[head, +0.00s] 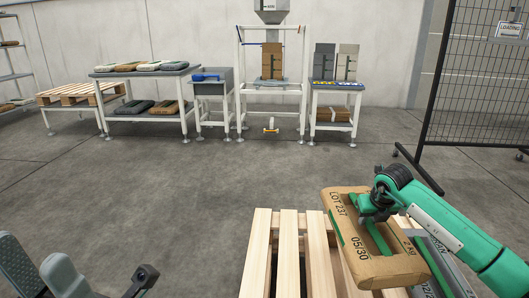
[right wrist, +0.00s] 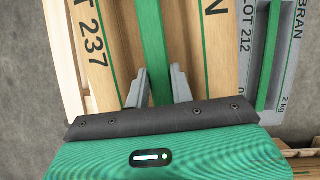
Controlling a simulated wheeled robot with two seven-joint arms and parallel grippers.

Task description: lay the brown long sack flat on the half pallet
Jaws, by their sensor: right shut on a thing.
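The brown long sack (head: 346,212), marked LOT 237 and 05/30 with green bands, is over the right part of the half pallet (head: 288,250). My right gripper (head: 374,213) is shut on it near its middle. In the right wrist view, the grey fingers (right wrist: 159,72) close on the green band of the brown sack (right wrist: 96,50). The sack looks roughly level; whether its underside touches the slats is hidden. A grey sack (right wrist: 279,55), marked LOT 212 and BRAN, lies beside and below it. Grey and dark parts, probably my left gripper (head: 70,275), show at the lower left; their opening is unclear.
The left pallet slats are bare. A table (head: 150,72) with several sacks stands at the back left, and a filling frame (head: 240,75) and a stand with two upright sacks stand at the back. A mesh fence (head: 470,90) is at the right. The floor between is clear.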

